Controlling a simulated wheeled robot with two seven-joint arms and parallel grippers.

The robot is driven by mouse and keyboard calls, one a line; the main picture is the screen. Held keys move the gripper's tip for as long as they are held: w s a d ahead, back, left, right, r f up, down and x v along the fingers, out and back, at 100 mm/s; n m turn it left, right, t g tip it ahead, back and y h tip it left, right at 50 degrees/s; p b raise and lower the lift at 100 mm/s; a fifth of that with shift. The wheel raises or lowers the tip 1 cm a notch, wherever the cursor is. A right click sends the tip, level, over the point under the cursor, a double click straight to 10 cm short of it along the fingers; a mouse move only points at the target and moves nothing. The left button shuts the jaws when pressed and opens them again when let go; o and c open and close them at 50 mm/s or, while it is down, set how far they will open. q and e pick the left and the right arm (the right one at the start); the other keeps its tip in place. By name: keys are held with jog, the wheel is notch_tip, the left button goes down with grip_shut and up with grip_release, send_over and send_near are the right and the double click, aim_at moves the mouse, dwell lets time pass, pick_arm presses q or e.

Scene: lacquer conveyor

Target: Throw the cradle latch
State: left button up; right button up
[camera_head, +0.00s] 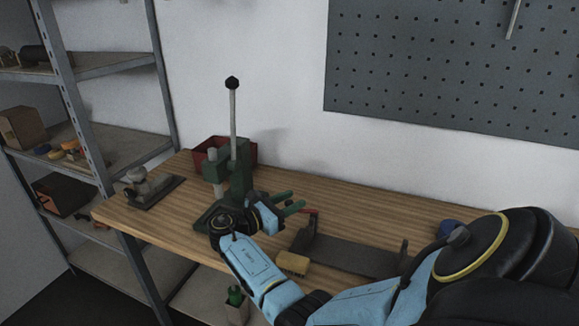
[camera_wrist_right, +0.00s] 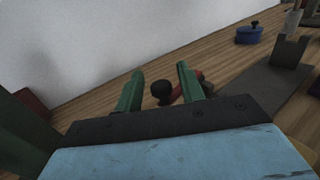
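The cradle (camera_head: 352,256) is a dark grey plate with upright ends on the wooden bench. A red latch lever (camera_head: 309,211) shows at its left upright. In the right wrist view the red lever (camera_wrist_right: 194,85) ends in a black knob (camera_wrist_right: 161,90), seen between the two green fingers. My right gripper (camera_head: 291,201) is open, its fingers apart, just left of the lever; it also shows in the wrist view (camera_wrist_right: 160,70). I cannot tell whether the fingers touch the lever. One finger hides part of it. My left gripper is not in view.
A green lever press (camera_head: 240,170) stands close behind my right gripper, with a red bin (camera_head: 206,148) behind it. A yellow block (camera_head: 293,263) sits at the cradle's front left. A blue pot (camera_wrist_right: 249,34) stands farther right. A metal shelf (camera_head: 120,148) is at left.

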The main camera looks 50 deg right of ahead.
jog(key=b+v, duration=0.1)
jog(key=v, duration=1.2)
jog(key=shift+a, duration=0.2)
